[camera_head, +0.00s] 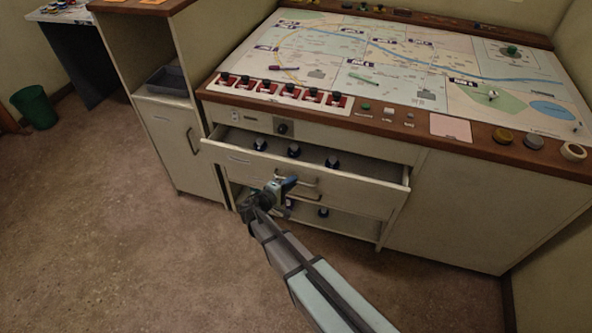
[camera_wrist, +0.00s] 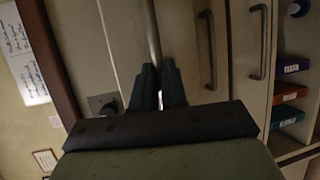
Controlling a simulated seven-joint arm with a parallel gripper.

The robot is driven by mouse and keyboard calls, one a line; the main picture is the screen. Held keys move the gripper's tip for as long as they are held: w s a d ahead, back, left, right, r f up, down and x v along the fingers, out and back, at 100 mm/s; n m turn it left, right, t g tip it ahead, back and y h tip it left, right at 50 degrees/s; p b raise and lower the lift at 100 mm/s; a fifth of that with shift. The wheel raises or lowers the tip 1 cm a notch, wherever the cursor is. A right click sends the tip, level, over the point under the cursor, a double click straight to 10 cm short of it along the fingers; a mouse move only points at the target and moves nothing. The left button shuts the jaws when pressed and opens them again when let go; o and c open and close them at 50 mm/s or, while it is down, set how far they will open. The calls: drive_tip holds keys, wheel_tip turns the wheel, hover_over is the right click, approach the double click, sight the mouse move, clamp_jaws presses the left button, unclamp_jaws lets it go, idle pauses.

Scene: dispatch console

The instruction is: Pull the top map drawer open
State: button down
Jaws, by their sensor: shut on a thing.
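The top map drawer (camera_head: 355,187) stands pulled out from the cream console, below the panel with a dark knob (camera_head: 283,128). Several dark objects lie inside it. My gripper (camera_head: 287,184) is at the drawer front, by the pale bar handle (camera_head: 312,181), which it partly hides. In the wrist view my gripper (camera_wrist: 159,88) has its two dark fingers close together and shut on the handle.
The sloping map table (camera_head: 400,65) with a wooden edge is above the drawer. A cabinet (camera_head: 165,135) with a vertical handle stands to the left. Below the drawer is an open space with dark objects (camera_head: 323,212). The brown floor (camera_head: 130,260) in front is clear.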

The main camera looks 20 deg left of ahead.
drive_tip(key=s, duration=2.2)
drive_tip(key=shift+s, duration=0.25)
drive_tip(key=c, duration=1.2)
unclamp_jaws()
drive_tip(key=v, duration=1.3)
drive_tip(key=shift+s+a+r, duration=0.1)
drive_tip(key=shift+s, duration=0.25)
